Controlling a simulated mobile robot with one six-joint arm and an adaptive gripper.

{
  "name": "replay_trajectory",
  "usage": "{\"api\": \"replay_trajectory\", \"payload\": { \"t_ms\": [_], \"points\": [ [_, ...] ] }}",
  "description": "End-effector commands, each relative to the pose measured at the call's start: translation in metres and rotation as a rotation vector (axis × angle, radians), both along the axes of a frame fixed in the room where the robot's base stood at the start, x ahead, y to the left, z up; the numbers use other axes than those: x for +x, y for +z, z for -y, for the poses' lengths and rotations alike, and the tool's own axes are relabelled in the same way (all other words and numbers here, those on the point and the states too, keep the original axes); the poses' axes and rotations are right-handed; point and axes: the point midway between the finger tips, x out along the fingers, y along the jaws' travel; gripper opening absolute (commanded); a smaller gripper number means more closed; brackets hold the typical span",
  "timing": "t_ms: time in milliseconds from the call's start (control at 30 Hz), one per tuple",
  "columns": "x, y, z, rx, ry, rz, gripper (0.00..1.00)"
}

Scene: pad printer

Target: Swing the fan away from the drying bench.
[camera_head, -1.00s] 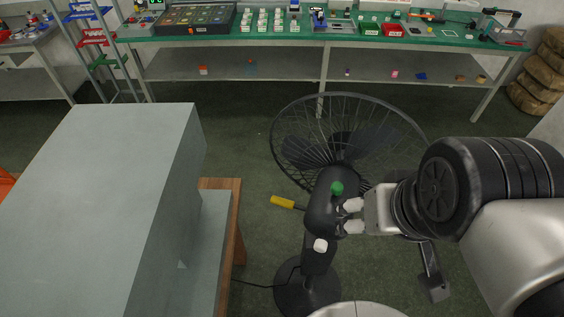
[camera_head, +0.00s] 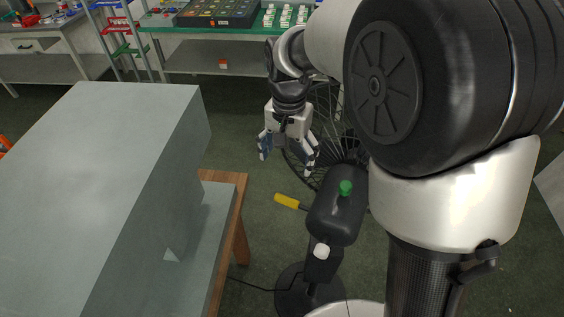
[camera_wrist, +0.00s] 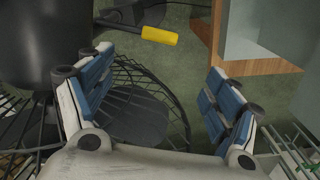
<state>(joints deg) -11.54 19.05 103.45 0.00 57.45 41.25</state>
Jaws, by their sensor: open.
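The black pedestal fan stands on the floor in the head view. Its motor housing (camera_head: 337,212) carries a green knob (camera_head: 345,188), a white knob (camera_head: 321,251) and a yellow-ended handle (camera_head: 287,201) on its left. Its wire cage points toward the green-topped bench (camera_head: 165,22) at the back and is partly hidden by my arm. My gripper (camera_head: 288,155) is open and empty, fingers down, above and beyond the yellow handle. In the wrist view, the yellow handle (camera_wrist: 158,36) lies beyond the fingertips, the housing (camera_wrist: 45,40) is at left, and the cage (camera_wrist: 170,95) shows between the fingers.
A large grey box-shaped body (camera_head: 110,160) on a wooden-legged table (camera_head: 237,215) stands left of the fan. Green floor (camera_head: 245,150) lies open between them. A black cord runs from the fan base (camera_head: 300,290) toward the table.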

Motion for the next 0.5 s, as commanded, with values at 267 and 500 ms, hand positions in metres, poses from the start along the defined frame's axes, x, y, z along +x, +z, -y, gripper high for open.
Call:
{"api": "replay_trajectory", "payload": {
  "t_ms": [267, 500],
  "points": [
    [-0.001, -0.044, 0.0, -0.001, 0.0, -0.005, 0.82],
    [-0.001, -0.098, 0.0, -0.001, 0.001, -0.005, 0.82]
  ]
}}
